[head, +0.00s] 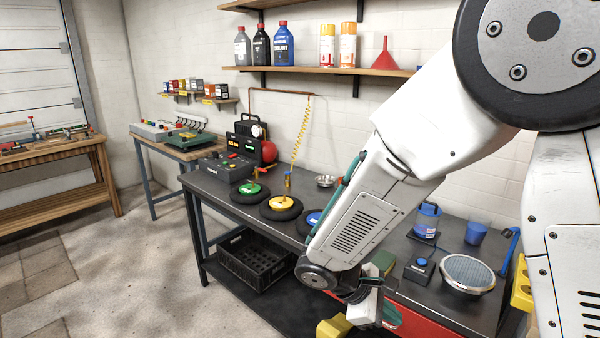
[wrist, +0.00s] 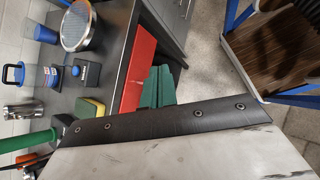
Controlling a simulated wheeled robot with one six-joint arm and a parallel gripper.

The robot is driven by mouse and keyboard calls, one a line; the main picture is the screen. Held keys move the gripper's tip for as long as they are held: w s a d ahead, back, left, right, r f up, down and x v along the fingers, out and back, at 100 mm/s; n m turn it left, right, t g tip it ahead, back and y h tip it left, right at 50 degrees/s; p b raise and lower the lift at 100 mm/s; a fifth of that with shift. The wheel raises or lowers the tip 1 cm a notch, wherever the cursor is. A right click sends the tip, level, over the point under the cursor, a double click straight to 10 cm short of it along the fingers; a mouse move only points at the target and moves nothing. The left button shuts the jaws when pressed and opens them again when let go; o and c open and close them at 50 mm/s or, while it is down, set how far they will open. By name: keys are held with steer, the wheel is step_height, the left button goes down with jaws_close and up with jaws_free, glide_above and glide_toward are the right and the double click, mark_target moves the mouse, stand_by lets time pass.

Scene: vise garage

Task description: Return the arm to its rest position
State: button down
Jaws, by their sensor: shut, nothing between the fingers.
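My arm reaches down from the upper right in the head view, in front of the dark workbench (head: 223,187). My gripper (head: 366,296) is at its lower end, near the bench's front edge, shut and with nothing seen held. It is partly hidden by my wrist, and its fingertips are hard to make out. In the wrist view, a pale surface with a dark riveted edge fills the lower part; I cannot tell what it is. The fingers do not show clearly there.
A red drawer (wrist: 137,68) stands out from the bench beside green parts (wrist: 157,86). On the bench are a round mesh-topped dish (head: 467,273), a blue cup (head: 476,233) and wheel-like discs (head: 281,207). A black crate (head: 256,262) sits below. The floor at left is clear.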

steer(key=s+d+r+m+y, duration=0.4)
steer(key=s+r+m, duration=0.2)
steer(key=s+r, duration=0.3)
steer(key=s+d+r+m+t+y, duration=0.1)
steer(key=s+d+r+m+y, duration=0.3)
steer(key=s+r+m, duration=0.3)
steer(key=s+r+y, duration=0.1)
steer(key=s+r, duration=0.1)
steer(key=s, duration=0.1)
steer(key=shift+m, duration=0.3)
steer(key=shift+r, duration=0.1)
